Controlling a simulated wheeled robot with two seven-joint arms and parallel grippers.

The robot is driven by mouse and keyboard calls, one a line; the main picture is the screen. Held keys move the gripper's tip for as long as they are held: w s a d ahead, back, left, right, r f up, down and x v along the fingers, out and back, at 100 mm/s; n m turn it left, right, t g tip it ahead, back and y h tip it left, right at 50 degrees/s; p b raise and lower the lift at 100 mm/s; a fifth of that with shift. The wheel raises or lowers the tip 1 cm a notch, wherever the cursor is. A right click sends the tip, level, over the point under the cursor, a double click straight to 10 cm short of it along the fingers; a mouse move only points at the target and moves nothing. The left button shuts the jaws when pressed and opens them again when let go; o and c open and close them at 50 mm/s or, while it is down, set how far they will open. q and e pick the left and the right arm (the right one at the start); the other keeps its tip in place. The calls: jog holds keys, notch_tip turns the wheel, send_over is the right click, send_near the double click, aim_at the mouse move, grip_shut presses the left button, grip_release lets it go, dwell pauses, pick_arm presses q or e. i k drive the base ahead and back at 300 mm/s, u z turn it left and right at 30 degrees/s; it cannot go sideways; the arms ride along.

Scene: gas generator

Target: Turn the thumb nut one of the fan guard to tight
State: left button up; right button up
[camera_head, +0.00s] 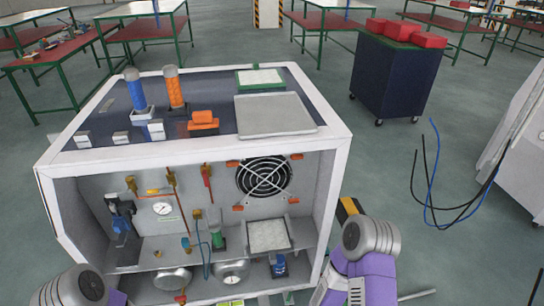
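My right arm, grey and purple, stands outside the cabinet's right side. I cannot make out either gripper's fingers.
Inside the cabinet are a gauge (162,208), pipes, a grey-topped box (268,236) and round metal vessels (230,271). Blue and orange cylinders stand on top. A dark cart (388,78) with red boxes stands behind right. Loose cables (433,190) are at right.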

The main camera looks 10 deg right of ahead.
aim_at(231, 163)
jog(key=u, duration=0.45)
jog(key=k, duration=0.55)
jog(key=u, duration=0.9)
jog(key=i, duration=0.75)
jog(key=z, duration=0.5)
jog(key=i, duration=0.7)
jog(key=z, duration=0.5)
